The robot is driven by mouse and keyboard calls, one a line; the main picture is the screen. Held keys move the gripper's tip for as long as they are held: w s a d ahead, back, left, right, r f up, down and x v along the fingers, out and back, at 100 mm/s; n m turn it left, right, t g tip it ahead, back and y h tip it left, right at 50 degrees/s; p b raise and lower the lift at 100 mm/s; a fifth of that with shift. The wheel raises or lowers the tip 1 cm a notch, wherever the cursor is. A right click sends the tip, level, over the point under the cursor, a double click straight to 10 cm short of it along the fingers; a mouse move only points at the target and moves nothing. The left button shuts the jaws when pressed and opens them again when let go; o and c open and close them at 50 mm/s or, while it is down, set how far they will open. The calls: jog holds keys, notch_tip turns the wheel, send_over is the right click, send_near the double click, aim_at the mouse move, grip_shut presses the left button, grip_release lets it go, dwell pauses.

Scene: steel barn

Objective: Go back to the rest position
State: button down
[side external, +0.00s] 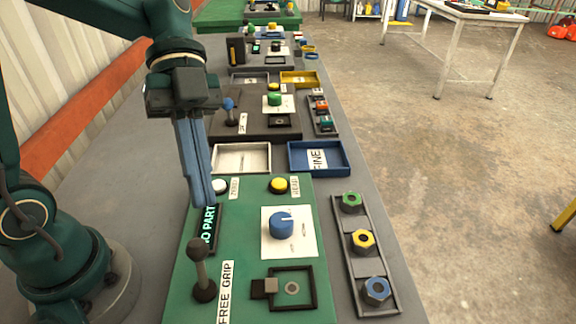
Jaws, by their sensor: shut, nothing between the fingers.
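My gripper (204,200) has two long blue fingers, closed together and empty. It points down at the left edge of the green panel (240,195), with its tips just above or beside the dark "NO PART" display (207,229). I cannot tell the exact gap to the panel. A grey lever (201,270) with a round knob stands in front of the gripper, near the "FREE GRIP" label (226,292). A white button (219,186) sits right beside the fingertips.
A yellow button (279,185), a blue knob (282,226) and a square frame (292,289) are on the panel. A rack (343,215) holds green, yellow and blue nuts. A white tray (262,146) and a blue "FINE" tray (345,146) stand behind.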

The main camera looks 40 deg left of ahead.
jog(key=s+a+f+n+t+y, duration=0.1)
jog(key=a+n+t+y, duration=0.6)
jog(key=n, duration=1.2)
jog(key=shift+a+f+n+t+y, duration=0.15)
jog(key=shift+a+n+t+y, duration=0.3)
jog(key=shift+t, duration=1.05)
